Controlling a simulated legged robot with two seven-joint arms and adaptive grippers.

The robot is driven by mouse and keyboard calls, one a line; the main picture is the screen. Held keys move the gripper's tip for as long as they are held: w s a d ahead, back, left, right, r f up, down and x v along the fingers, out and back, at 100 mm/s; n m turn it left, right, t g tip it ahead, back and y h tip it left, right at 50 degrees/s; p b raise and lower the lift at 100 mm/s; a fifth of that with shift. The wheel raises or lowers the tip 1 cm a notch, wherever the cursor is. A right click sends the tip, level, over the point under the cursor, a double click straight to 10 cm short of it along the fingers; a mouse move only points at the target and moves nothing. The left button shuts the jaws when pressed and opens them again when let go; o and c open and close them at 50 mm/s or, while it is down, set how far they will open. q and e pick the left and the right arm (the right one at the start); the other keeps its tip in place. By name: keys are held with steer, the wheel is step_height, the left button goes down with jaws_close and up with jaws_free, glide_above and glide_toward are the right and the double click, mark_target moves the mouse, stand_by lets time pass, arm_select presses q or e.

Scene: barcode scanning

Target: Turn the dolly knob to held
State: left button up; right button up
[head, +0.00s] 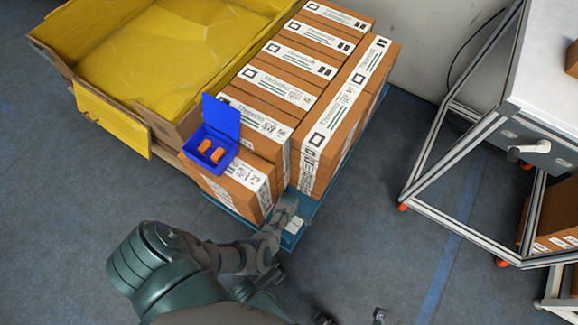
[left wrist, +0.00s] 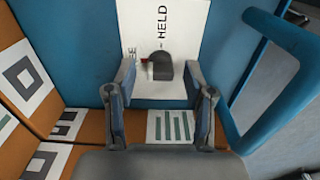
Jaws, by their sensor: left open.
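The dolly knob (left wrist: 161,68) is a small dark grey knob on a white label plate (left wrist: 190,35) on the dolly's blue panel. A small red mark shows at the knob's left side. In the head view my left gripper (head: 284,212) is at the dolly's (head: 318,206) near corner, and the knob is not discernible.
A blue handle (left wrist: 285,75) stands right of the plate. Brown boxes (head: 335,125) are stacked on the dolly, with an open blue case (head: 222,118) on top. A yellow-lined carton (head: 150,50) is at left, a metal-framed table (head: 540,75) at right. Floor between dolly and table is clear.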

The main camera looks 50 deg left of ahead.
arm_select(q)
steer(key=shift+d+r, duration=0.1)
steer(key=c, duration=0.3)
jaws_close()
steer(key=shift+a, duration=0.2)
